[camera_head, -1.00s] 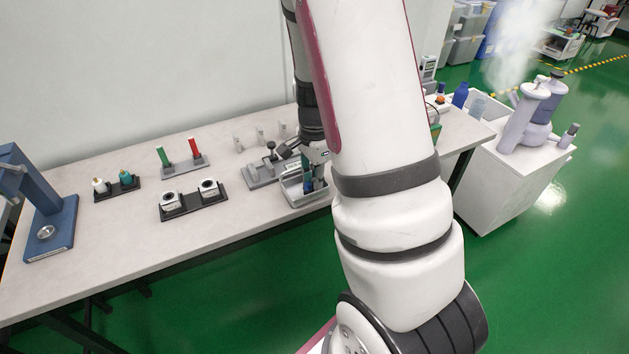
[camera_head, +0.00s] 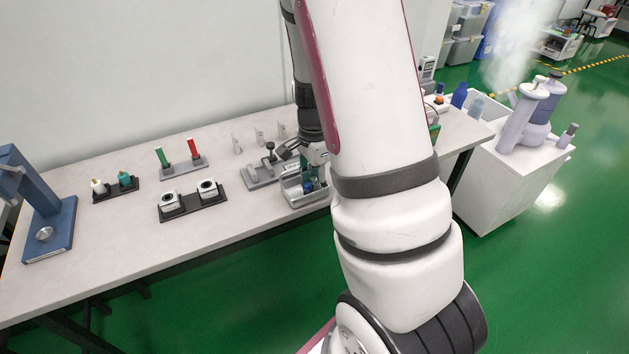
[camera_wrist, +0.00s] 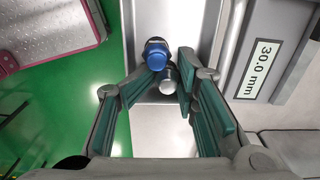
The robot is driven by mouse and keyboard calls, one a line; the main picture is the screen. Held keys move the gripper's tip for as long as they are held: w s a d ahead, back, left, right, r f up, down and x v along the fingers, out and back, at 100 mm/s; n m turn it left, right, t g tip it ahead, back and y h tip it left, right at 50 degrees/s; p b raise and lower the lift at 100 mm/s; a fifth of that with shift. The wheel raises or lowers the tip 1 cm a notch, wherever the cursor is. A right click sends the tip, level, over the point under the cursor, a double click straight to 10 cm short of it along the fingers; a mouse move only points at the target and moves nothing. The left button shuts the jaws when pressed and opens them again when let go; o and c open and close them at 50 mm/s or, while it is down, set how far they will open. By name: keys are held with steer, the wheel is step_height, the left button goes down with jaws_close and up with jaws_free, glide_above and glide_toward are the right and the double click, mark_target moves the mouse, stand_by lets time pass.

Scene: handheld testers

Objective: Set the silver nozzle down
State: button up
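My gripper (camera_wrist: 166,82), with green finger pads, shows in the wrist view with its fingertips a small gap apart. A small silver cylinder, seemingly the silver nozzle (camera_wrist: 168,82), shows end-on between the tips. I cannot tell whether the pads press on it. A blue round-capped piece (camera_wrist: 156,54) stands close beside the tips. In the head view, my gripper (camera_head: 312,166) is low over the grey metal tray (camera_head: 306,201) at the table's front edge. The blue piece (camera_head: 308,187) shows in the tray; the nozzle cannot be made out there.
A grey fixture (camera_head: 262,178) stands just left of the tray. A label reading 30.0 mm (camera_wrist: 259,69) shows right of the fingers. Black holders with two white-and-black blocks (camera_head: 190,203) stand farther left. The front table (camera_head: 150,245) left of the tray is clear.

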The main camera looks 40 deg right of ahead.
mark_target(314, 181)
step_height(314, 181, up, 12)
steer(key=p, duration=0.3)
steer(key=s+a+r+n+t+y, duration=0.1)
steer(key=s+a+r+n, duration=0.2)
steer(key=a+r+n, duration=0.3)
steer(key=s+a+r+n, duration=0.3)
steer(key=s+a+n, duration=0.4)
steer(key=s, duration=0.2)
steer(key=s+a+r+n+t+h, duration=0.1)
steer(key=s+a+r+n, duration=0.3)
steer(key=s, duration=0.5)
steer(key=a+n, duration=0.2)
steer(key=n, duration=0.1)
steer(key=shift+s+a+r+n, duration=0.25)
steer(key=shift+a+n, duration=0.05)
steer(key=shift+a, duration=0.05)
